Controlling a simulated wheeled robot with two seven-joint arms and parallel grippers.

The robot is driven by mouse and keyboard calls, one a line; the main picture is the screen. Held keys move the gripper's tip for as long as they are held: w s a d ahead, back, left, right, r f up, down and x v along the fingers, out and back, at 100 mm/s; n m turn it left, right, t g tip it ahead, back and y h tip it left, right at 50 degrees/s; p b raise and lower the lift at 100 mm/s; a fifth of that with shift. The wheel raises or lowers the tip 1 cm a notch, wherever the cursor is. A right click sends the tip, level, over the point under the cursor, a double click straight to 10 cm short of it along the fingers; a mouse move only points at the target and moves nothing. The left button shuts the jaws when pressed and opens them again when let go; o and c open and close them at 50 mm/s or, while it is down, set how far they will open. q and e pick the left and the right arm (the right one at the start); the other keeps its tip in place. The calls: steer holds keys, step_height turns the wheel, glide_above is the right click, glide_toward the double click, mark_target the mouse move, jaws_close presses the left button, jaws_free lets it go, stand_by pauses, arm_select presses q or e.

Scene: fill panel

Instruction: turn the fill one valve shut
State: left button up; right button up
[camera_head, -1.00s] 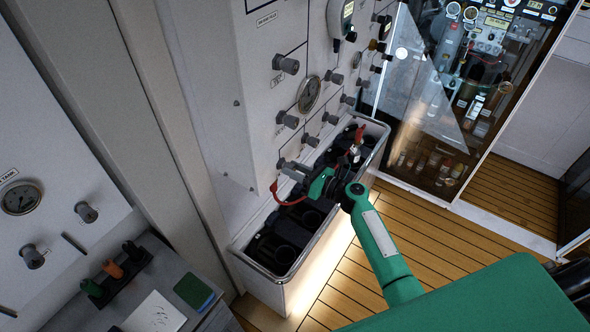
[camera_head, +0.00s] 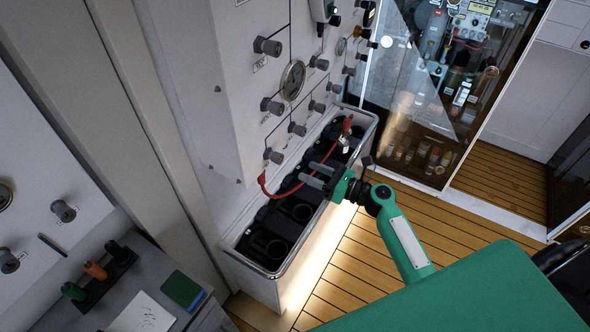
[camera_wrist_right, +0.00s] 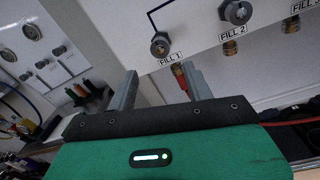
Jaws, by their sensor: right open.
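The fill one valve (camera_head: 273,155) is the lowest grey knob on the white panel (camera_head: 220,125) in the head view. In the right wrist view the knob (camera_wrist_right: 160,47) stands just above the label FILL 1. Its turn position cannot be told. My right gripper (camera_head: 308,173) is open and empty, to the right of the knob and apart from it, above the black trough. In the wrist view its two fingers (camera_wrist_right: 158,76) point up towards the panel below the knob. My left gripper is not in view.
A red hose (camera_head: 268,190) hangs from the panel below the fill one valve and loops into the trough (camera_head: 246,260). The fill two valve (camera_wrist_right: 236,12) is right of fill one in the wrist view. More knobs and a gauge (camera_head: 293,80) sit higher.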

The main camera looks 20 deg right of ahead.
steer(key=shift+b+v, duration=0.5)
steer(key=shift+v, duration=1.5)
steer(key=s+f+n+g+h+b, duration=0.1)
steer(key=s+f+n+g+h, duration=0.15)
steer(key=f, duration=0.95)
steer(key=s+f+n+g+h, duration=0.1)
steer(key=s+f+n+h, duration=0.15)
steer(key=f, duration=0.95)
steer(key=s+f+n+g+h+b, duration=0.1)
steer(key=s+f+n+g+h, duration=0.1)
steer(key=s+f+n, duration=0.45)
steer(key=s+f+n+g+h, duration=0.1)
steer(key=s+f+g, duration=0.15)
steer(key=f, duration=0.75)
steer(key=s+a+f+n+g+h, duration=0.1)
steer(key=s+f+n, duration=0.5)
steer(key=s, duration=0.5)
steer(key=s+f+n+g+h+b, duration=0.1)
steer(key=s+f+n+g, duration=0.1)
steer(key=s+f+n, duration=0.5)
steer(key=s+a+f+n+g+h, duration=0.1)
steer(key=s+f+n, duration=0.5)
steer(key=s, duration=0.9)
steer(key=shift+a+f+n+g+h+b, duration=0.3)
steer(key=shift+n+g+h+b, duration=0.15)
steer(key=shift+n, duration=0.6)
